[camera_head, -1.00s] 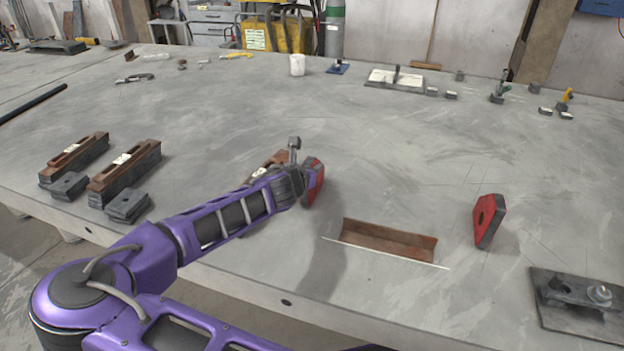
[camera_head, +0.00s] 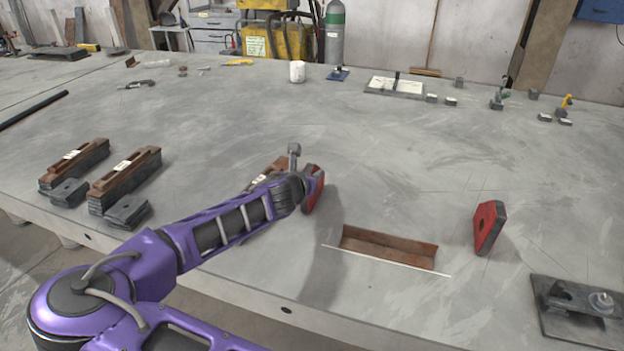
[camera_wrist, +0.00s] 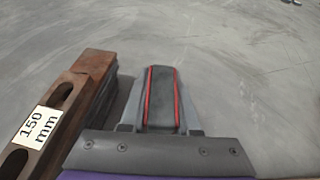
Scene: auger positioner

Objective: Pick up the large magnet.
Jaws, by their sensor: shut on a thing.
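A red-sided, dark-edged magnet (camera_head: 314,190) stands at my gripper near the middle of the table, partly hidden by my wrist. In the wrist view my gripper (camera_wrist: 160,104) has a finger on each side of this magnet (camera_wrist: 162,92), shut on its red faces. I cannot tell whether the magnet touches the table. A second red magnet (camera_head: 488,228) stands upright and apart on the right. The two look close in size from here.
A brown 150 mm block (camera_wrist: 62,115) lies close to the left of my gripper. A rusty angle iron (camera_head: 388,248) lies to its right, and a clamp plate (camera_head: 580,308) at the far right. Two more block stacks (camera_head: 124,180) (camera_head: 74,164) stand left.

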